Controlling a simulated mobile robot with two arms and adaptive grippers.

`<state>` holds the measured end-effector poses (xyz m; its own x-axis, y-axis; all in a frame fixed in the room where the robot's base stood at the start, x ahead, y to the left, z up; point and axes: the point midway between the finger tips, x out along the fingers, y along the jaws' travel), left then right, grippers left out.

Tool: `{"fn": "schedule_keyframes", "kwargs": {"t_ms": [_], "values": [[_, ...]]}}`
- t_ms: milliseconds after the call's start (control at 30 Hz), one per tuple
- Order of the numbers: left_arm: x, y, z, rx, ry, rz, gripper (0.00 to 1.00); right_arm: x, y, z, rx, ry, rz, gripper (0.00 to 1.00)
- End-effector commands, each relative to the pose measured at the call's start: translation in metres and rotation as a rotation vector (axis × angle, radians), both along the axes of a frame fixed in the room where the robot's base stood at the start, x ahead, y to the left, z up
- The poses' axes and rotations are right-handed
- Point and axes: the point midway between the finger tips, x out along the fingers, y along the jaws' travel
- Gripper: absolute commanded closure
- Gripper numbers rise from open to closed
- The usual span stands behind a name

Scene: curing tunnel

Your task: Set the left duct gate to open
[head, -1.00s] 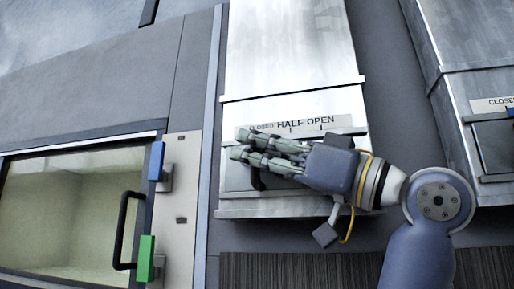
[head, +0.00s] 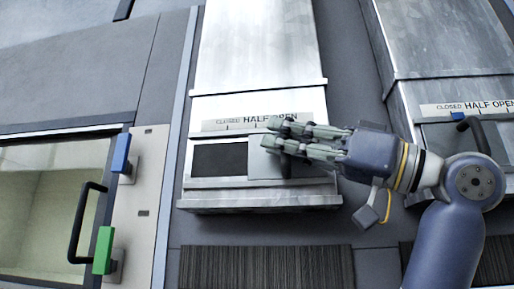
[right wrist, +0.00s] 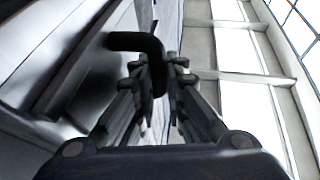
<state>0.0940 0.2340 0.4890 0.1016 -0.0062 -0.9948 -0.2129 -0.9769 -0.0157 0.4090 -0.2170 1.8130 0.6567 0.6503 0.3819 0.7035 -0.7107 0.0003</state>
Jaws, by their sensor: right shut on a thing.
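The left duct gate (head: 262,168) is a grey sliding plate at the foot of the middle metal duct. It stands to the right in its frame, with a dark opening (head: 219,160) uncovered on its left. Above it is a label strip (head: 236,125) reading CLOSED, HALF, OPEN, its right end partly behind my fingers. My right gripper (head: 277,140) is in front of the plate, shut on the gate's black handle (right wrist: 150,45), which shows between the fingers in the right wrist view. In the head view the fingers hide most of the handle. My left gripper is not in view.
A second duct gate (head: 448,135) with a black handle and the same label stands at the right. At the left is a windowed door (head: 50,205) with a black pull handle and blue and green blocks. Ribbed dark panels (head: 265,268) lie below the duct.

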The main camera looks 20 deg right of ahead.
Motion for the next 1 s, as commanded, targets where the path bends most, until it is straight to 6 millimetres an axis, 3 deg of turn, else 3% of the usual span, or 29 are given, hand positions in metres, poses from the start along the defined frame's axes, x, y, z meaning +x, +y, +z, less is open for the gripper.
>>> {"fn": "schedule_keyframes", "kwargs": {"t_ms": [300,333,367,767,1000], "values": [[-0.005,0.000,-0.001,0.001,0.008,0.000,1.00,-0.002,-0.003,0.001,0.003,-0.001,-0.001,1.00],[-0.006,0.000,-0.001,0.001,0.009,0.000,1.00,-0.002,-0.003,0.001,0.003,-0.001,-0.001,0.84],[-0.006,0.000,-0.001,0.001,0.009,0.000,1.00,-0.002,-0.003,0.001,0.003,-0.001,-0.001,0.80],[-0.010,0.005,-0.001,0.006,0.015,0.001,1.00,-0.005,-0.006,-0.001,0.003,-0.002,-0.002,0.80],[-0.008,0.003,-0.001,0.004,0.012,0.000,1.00,-0.031,-0.033,-0.016,0.004,-0.003,-0.006,0.80]]}}
